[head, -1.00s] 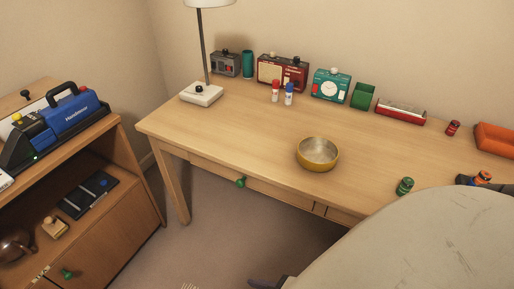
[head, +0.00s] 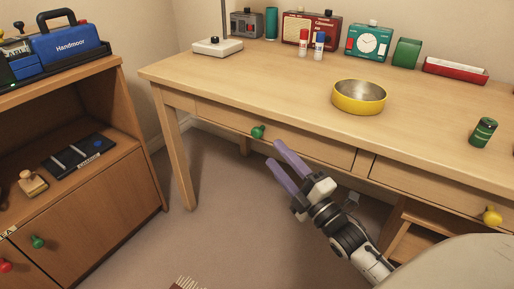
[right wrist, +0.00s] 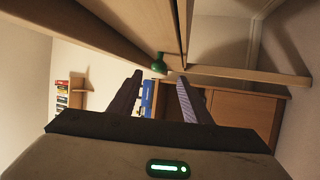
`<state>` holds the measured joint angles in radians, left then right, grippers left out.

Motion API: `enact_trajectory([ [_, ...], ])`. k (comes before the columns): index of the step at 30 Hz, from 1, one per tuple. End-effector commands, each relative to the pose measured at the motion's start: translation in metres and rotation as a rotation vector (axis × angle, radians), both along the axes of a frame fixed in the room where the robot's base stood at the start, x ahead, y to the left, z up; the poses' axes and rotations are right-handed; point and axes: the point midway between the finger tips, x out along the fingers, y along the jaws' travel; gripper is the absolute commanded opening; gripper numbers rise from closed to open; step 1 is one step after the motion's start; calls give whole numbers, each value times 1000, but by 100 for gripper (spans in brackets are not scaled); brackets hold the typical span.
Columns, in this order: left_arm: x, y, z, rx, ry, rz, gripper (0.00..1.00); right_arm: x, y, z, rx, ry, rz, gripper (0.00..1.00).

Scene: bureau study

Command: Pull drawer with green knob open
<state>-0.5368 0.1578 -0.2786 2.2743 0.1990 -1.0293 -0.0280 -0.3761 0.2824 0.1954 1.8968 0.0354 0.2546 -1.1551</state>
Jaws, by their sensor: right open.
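The drawer (head: 315,147) under the wooden desk top is shut, its front flush with the desk frame. Its round green knob (head: 258,131) sticks out of the front. My right gripper (head: 273,154) is open and empty, with its purple fingers pointing up and left toward the knob, just in front of and below it in the picture. In the right wrist view the green knob (right wrist: 159,62) shows just beyond and between the open fingertips (right wrist: 160,76). I cannot tell whether they touch it. My left gripper is not in view.
A second desk drawer has a yellow knob (head: 492,215). A cabinet (head: 100,205) at the left has another green knob (head: 38,241) and a red knob (head: 5,266). A yellow bowl (head: 359,97) stands on the desk (head: 260,85). The floor between cabinet and desk is clear.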

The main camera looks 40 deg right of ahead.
Motion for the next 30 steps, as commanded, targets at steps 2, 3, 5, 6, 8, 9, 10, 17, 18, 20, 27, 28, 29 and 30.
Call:
enact_trajectory([
  [2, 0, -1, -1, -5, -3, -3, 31, 5, -1, 2, -12, -11, -3, 44],
  [3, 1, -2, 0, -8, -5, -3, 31, 10, -2, 3, -14, -12, -4, 44],
  [5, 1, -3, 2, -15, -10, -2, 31, 18, -2, 6, -13, -14, -3, 44],
  [6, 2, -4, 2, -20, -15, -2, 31, 25, -2, 8, -13, -14, -3, 44],
  [8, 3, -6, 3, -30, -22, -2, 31, 36, -1, 10, -12, -14, -1, 44],
  [9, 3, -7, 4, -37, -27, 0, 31, 44, -1, 12, -11, -13, -1, 44],
  [10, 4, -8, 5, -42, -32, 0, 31, 49, -2, 13, -11, -13, -2, 44],
  [17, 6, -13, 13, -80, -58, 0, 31, 85, -2, 21, -11, -9, -3, 44],
  [18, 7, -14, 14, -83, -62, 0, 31, 89, -2, 22, -11, -9, -3, 44],
  [20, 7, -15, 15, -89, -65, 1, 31, 93, -2, 24, -10, -8, -1, 44],
  [27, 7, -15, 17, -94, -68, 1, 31, 99, -2, 25, -9, -5, -2, 44],
  [28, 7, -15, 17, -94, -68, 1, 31, 99, -2, 25, -9, -5, -2, 44],
  [29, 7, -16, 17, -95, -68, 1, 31, 99, -2, 26, -9, -5, -2, 44],
  [30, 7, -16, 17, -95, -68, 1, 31, 99, -2, 26, -9, -5, -2, 44],
])
